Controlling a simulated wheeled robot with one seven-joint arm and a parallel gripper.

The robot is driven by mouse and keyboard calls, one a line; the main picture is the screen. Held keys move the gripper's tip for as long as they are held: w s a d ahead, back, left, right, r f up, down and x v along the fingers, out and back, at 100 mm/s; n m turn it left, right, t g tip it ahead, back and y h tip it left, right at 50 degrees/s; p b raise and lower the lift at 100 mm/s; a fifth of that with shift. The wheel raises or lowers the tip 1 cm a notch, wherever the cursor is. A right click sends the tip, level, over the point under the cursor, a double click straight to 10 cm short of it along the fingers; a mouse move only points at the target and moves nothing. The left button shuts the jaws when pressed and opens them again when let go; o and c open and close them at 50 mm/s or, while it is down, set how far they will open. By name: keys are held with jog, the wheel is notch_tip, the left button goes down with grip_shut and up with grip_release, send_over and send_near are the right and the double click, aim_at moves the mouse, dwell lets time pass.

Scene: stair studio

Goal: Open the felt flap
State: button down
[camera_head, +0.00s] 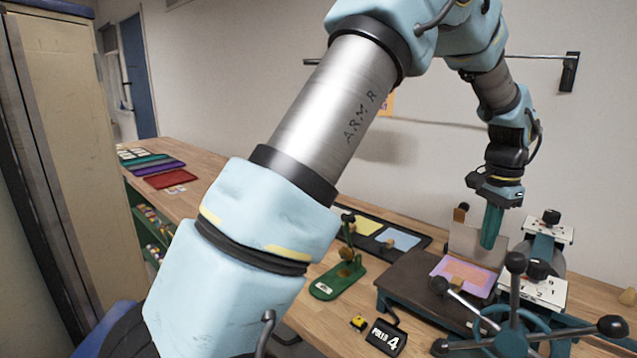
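A small press stands on the bench at the lower right, with a dark flat bed (410,290). A pinkish sheet with an orange middle (466,275) lies on the bed. A beige-grey panel (466,240), which looks like the felt flap, stands raised at the bed's far side, with a small wooden knob (461,213) at its top left. My gripper (491,243) points down in front of the panel's right part. A teal upright piece shows at its end; I cannot tell whether this is the fingers or something held. Whether it touches the panel is unclear.
A star-shaped hand wheel (515,264) with dark knobs fills the right front. A green stand (338,279), a block marked 4 (386,338) and a tray with yellow and blue sheets (400,238) sit left of the press. A wall rail (440,60) runs behind.

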jog(key=shift+f, duration=0.4)
jog(key=shift+w+d+r, duration=0.1)
jog(key=shift+w+d+p, duration=0.4)
jog(key=shift+p, duration=0.05)
jog(key=shift+w+d+p, duration=0.7)
jog(key=shift+w+d, duration=0.15)
jog(key=shift+w, duration=0.05)
notch_tip(320, 180, up, 6)
jog(key=s+a+p, duration=0.1)
jog(key=p, duration=0.2)
jog(key=shift+s+a+p, duration=0.25)
jog(key=shift+p, duration=0.05)
